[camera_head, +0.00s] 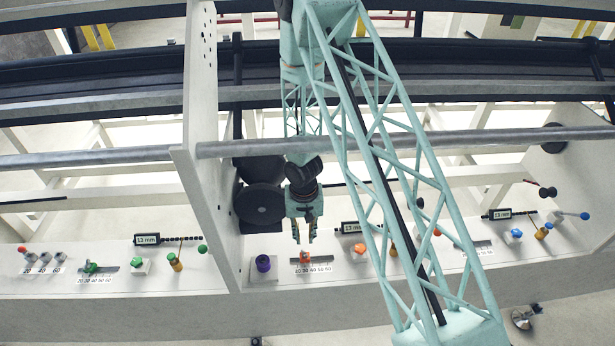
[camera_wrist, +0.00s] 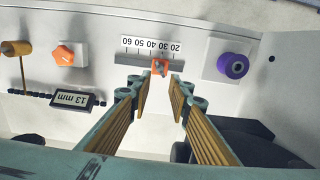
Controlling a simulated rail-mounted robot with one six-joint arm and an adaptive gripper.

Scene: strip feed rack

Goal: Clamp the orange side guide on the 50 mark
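The orange side guide (camera_head: 305,256) sits on a short rail with a printed scale (camera_head: 314,268) on the white panel. In the wrist view the guide (camera_wrist: 160,66) stands near the 30 mark of the upside-down scale (camera_wrist: 150,46), to the right of the 50. My gripper (camera_head: 304,240) is open and empty just above the guide. In the wrist view its two fingers (camera_wrist: 161,88) point at the guide with a gap between them, and the guide shows beyond the tips. An orange star-shaped knob (camera_wrist: 65,55) is beside the scale; it also shows in the head view (camera_head: 360,248).
A purple knob (camera_wrist: 232,66) stands close to the scale's 20 end. A display reading 13 mm (camera_wrist: 78,99) and a yellow-brown handle (camera_wrist: 14,49) are on the other side. A tall white divider (camera_head: 205,150) rises left of my gripper. A green guide (camera_head: 91,268) belongs to the left section.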

